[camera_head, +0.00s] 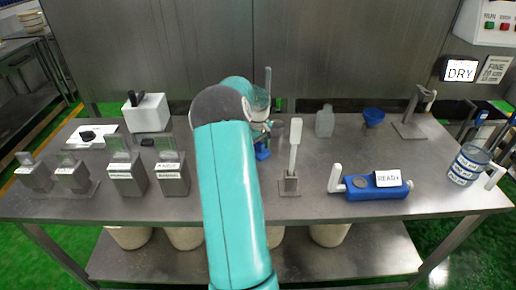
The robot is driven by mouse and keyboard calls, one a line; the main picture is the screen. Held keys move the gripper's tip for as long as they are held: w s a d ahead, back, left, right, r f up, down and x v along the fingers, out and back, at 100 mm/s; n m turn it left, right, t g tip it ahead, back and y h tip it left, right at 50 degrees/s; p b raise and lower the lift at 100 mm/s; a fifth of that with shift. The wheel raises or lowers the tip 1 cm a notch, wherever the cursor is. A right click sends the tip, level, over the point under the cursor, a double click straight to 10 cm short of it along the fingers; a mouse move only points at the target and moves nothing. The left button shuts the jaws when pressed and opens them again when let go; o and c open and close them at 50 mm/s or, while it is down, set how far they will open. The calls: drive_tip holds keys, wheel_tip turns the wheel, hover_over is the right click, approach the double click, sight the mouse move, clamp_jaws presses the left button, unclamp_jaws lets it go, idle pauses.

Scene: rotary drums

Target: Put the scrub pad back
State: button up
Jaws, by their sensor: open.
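I cannot single out the scrub pad with certainty. A small blue object (262,154) lies on the table just below my gripper, partly hidden by my arm; I cannot tell if it is the pad. A small dark block (147,142) lies at the left, beside a white box. My gripper (266,127) is open, over the middle of the table. My teal arm hides part of it and the table behind. I cannot see whether the fingers touch anything.
The metal table (330,155) holds labelled grey blocks (127,178) at left and an upright white-handled tool (294,145). A grey bottle (325,121), blue funnel (373,117), blue device (365,190) with a READY sign and blue-banded cup (465,167) stand right. A screen (460,70) reads DRY.

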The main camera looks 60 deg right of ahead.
wheel_tip(320, 180, up, 12)
drive_tip(key=shift+r, duration=0.1)
idle(0.4)
drive_tip(key=shift+w+a+r, duration=0.1)
drive_tip(key=w+a+r+t, duration=0.1)
drive_tip(key=w+a+r, duration=0.3)
drive_tip(key=a, duration=0.6)
drive_tip(key=w+a+r+n+t, duration=0.1)
drive_tip(key=w+a+r, duration=0.25)
drive_tip(key=a, duration=0.65)
drive_tip(key=w+a+r+t, duration=0.1)
drive_tip(key=w+a+r, duration=0.25)
drive_tip(key=a, duration=0.65)
drive_tip(key=s+a+n+t, duration=0.1)
drive_tip(key=s+a, duration=0.3)
drive_tip(key=a, duration=0.5)
drive_tip(key=s+a+f, duration=0.1)
drive_tip(key=s+a, duration=0.2)
drive_tip(key=a, duration=0.6)
drive_tip(key=s+a+n+t, duration=0.1)
drive_tip(key=s+a, duration=0.3)
drive_tip(key=a, duration=0.5)
drive_tip(key=shift+s+a+f+n+t, duration=0.3)
